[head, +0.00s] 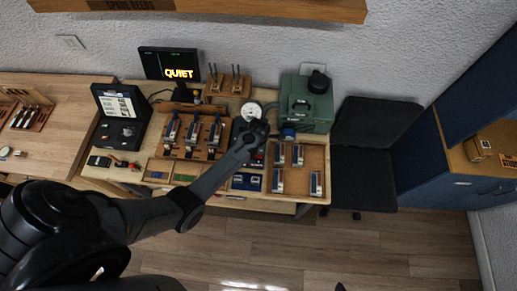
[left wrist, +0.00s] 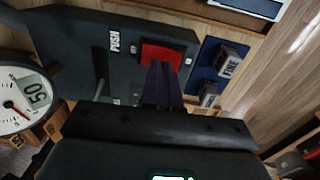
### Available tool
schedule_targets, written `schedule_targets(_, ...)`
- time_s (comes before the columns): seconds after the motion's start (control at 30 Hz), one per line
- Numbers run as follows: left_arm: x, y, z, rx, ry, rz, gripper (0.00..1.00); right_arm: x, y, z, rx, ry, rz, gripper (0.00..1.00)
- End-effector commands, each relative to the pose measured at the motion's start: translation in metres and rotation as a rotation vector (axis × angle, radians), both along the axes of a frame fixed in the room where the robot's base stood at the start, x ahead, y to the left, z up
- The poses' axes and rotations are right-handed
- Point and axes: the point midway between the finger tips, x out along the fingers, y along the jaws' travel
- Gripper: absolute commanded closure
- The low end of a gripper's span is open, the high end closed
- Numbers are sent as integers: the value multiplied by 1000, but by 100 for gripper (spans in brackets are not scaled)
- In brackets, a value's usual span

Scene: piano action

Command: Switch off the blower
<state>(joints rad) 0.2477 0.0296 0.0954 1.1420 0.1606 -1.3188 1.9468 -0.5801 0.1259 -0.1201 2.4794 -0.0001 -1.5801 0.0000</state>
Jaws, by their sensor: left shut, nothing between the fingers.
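A dark unit (left wrist: 75,50) with a white "PUSH" label fills the upper left of the left wrist view. A red switch (left wrist: 160,56) is set into it. My left gripper (left wrist: 162,72) is shut and empty, its fingertips at the red switch and covering part of it; I cannot tell whether they touch. In the head view my left wrist (head: 250,135) hangs over the bench and hides most of the unit; a bit of red (head: 259,153) shows below it. I cannot tell the switch's position. My right gripper is not in view.
A round gauge (left wrist: 18,103) stands beside the unit. A blue tray (left wrist: 206,62) holds small labelled blocks. In the head view, a green box (head: 310,105) stands at the back right, wooden trays hold key parts (head: 279,178), and a screen (head: 168,63) reads "QUIET".

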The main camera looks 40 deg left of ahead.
Motion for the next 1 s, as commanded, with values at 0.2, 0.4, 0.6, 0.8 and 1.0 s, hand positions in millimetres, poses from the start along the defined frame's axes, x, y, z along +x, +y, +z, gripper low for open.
schedule_targets(0.2,4,1,37,0,-1,0,100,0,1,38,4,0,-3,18)
schedule_targets(0.4,8,6,70,2,-5,0,100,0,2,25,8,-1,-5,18)
schedule_targets(0.6,11,7,103,0,-2,0,100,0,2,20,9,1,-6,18)
schedule_targets(0.8,13,9,122,1,-2,0,100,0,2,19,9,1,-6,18)
schedule_targets(1.0,13,9,126,0,0,-1,100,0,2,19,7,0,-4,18)
